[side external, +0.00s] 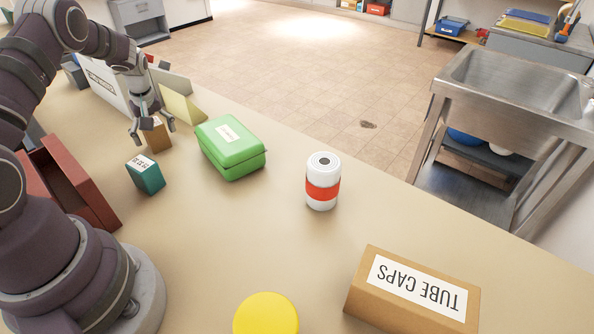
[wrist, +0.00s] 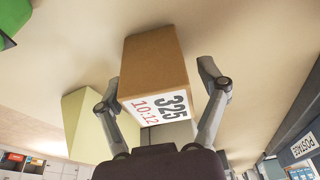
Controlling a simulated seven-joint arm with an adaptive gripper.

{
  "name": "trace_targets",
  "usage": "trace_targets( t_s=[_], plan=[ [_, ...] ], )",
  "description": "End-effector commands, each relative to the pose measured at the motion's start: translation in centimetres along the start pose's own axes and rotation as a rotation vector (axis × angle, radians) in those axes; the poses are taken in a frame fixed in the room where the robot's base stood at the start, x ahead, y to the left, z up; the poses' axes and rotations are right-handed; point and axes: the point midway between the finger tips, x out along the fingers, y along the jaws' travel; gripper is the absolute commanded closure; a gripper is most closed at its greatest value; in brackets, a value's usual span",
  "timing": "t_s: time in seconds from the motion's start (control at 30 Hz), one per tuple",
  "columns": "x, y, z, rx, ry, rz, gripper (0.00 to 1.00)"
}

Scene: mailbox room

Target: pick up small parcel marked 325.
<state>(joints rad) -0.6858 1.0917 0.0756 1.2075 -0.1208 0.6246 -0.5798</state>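The small brown parcel (wrist: 156,66) with a white label reading 325 and 10:12 shows in the wrist view. In the side external view it is the brown box (side external: 158,139) standing on the counter (side external: 215,265), partly hidden by my fingers. My gripper (side external: 152,128) is over the parcel, fingers pointing down. In the wrist view my gripper (wrist: 160,78) is open, with one finger on each side of the parcel. The right finger is apart from it. The left fingertip appears close to its side; whether it touches I cannot tell.
A teal labelled box (side external: 145,174) and a green case (side external: 231,149) stand close by. A pale yellow wedge (side external: 183,105) is just behind, and a red open tray (side external: 75,185) lies left. A white canister (side external: 321,183) and TUBE CAPS box (side external: 412,292) are farther right.

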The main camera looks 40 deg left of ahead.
Motion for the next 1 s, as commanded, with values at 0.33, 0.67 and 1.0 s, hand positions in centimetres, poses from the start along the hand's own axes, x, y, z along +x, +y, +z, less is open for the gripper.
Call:
trace_targets(
  t_s=[0.33,0.67,1.0],
  plan=[
    [0.0,0.0,0.0,0.0,0.0,0.0,0.77],
    [-0.2,0.0,-0.1,0.0,0.0,0.0,0.92],
    [-7.5,0.1,-2.1,-0.001,0.004,0.003,0.92]
  ],
)
